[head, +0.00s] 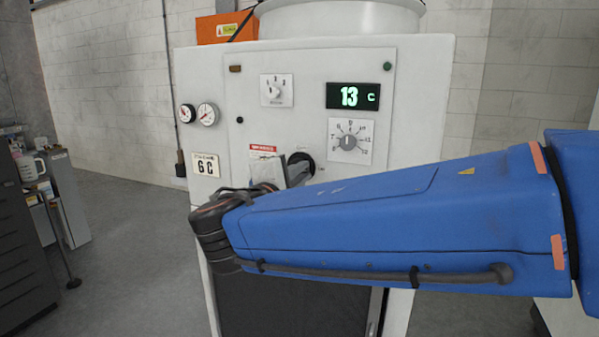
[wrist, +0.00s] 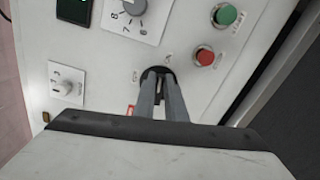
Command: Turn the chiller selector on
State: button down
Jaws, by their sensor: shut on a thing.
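The chiller selector is a round black knob (head: 302,158) low on the front panel of the white chiller cabinet (head: 225,75), below the numbered dial. It also shows in the wrist view, as a black disc (wrist: 158,70) between the fingertips. My gripper (wrist: 159,88) is shut on this knob, with one grey finger on each side of it. In the head view my gripper (head: 297,174) reaches the knob from the lower left. My blue arm and the fingers hide part of the knob and the lower panel. The knob's exact pointing angle cannot be read.
A green display (head: 353,96) reads 13 C above a numbered dial (head: 350,142). A smaller selector (head: 276,90) and two gauges (head: 207,114) sit to the left. A green button (wrist: 227,15) and a red button (wrist: 204,57) lie near the knob in the wrist view.

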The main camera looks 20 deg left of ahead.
jog(key=shift+f+m, duration=0.25)
jog(key=shift+m, duration=0.75)
jog(key=c, duration=1.8)
grip_release()
jog(key=shift+d, duration=0.1)
jog(key=s+a, duration=0.1)
jog(key=s, duration=1.6)
jog(key=shift+s+a, duration=0.2)
